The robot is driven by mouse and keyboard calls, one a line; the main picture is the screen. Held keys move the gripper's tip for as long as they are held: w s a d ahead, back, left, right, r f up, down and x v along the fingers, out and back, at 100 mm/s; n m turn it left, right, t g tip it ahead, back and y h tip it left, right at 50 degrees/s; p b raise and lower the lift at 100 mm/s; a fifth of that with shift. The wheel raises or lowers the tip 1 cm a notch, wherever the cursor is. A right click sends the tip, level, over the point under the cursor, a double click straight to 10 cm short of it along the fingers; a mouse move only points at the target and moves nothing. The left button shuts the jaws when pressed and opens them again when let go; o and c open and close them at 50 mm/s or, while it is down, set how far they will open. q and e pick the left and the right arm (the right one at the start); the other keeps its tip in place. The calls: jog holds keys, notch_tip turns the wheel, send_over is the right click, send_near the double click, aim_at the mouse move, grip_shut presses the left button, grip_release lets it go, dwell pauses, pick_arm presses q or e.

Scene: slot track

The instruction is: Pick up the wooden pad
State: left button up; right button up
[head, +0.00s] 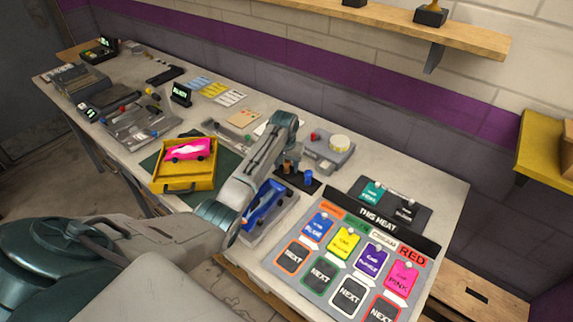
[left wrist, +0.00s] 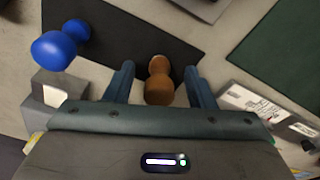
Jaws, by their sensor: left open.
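The wooden pad (left wrist: 158,82) is a small brown knob-shaped piece with a narrow waist, standing on a dark mat (left wrist: 120,38) in the left wrist view. My left gripper (left wrist: 159,71) is open, with one finger on each side of the pad; a gap shows on both sides. In the head view the wooden pad (head: 287,167) shows small beside my left arm, which hides part of the area around it. A similar blue piece (left wrist: 60,44) stands on the same mat to the left. My right gripper is not in view.
A blue car (head: 264,205) lies close to my left arm. A grey device with a round cream top (head: 340,143) stands behind the mat. A yellow tray (head: 185,181) with a pink car is to the left. A heat board (head: 340,275) covers the front right.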

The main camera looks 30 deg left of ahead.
pick_arm(q)
jog(key=shift+w+f, duration=0.1)
jog(key=shift+f, duration=0.05)
jog(key=shift+c, duration=0.2)
jog(key=c, duration=1)
jog(key=shift+c, duration=0.2)
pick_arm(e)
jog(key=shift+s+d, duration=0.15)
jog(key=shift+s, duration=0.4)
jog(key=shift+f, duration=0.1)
